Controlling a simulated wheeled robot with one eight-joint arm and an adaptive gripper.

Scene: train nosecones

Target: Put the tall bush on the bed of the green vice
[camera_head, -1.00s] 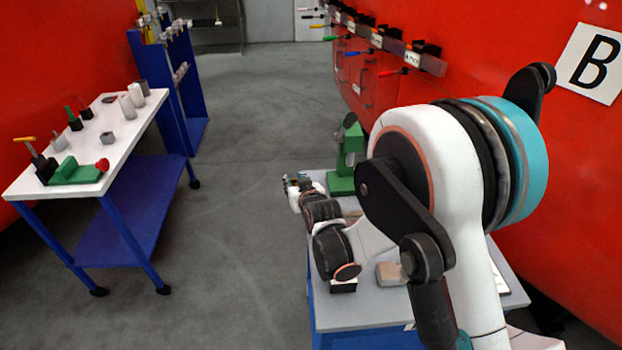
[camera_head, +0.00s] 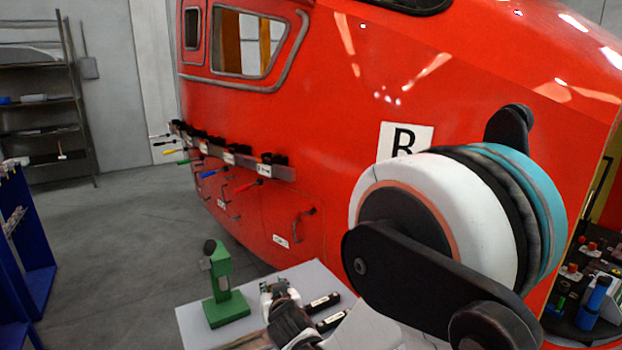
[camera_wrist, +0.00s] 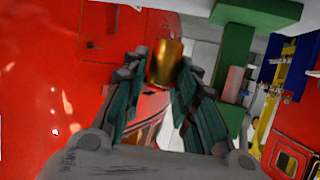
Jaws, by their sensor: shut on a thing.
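In the wrist view, a brass-coloured cylinder (camera_wrist: 166,62), which looks like the tall bush, stands between the fingertips of my gripper (camera_wrist: 163,70). The fingers are shut on it, and its lower part is partly hidden by them. In the head view my gripper (camera_head: 280,290) is above the grey table, just right of a green press; the bush is too small to make out there.
The green press (camera_head: 225,298) stands on the grey table (camera_head: 190,318), close to my gripper; its green frame also shows in the wrist view (camera_wrist: 233,62). Black labelled items (camera_head: 322,303) lie at right. A red train nose (camera_head: 310,130) rises behind. Open floor (camera_head: 120,250) lies left.

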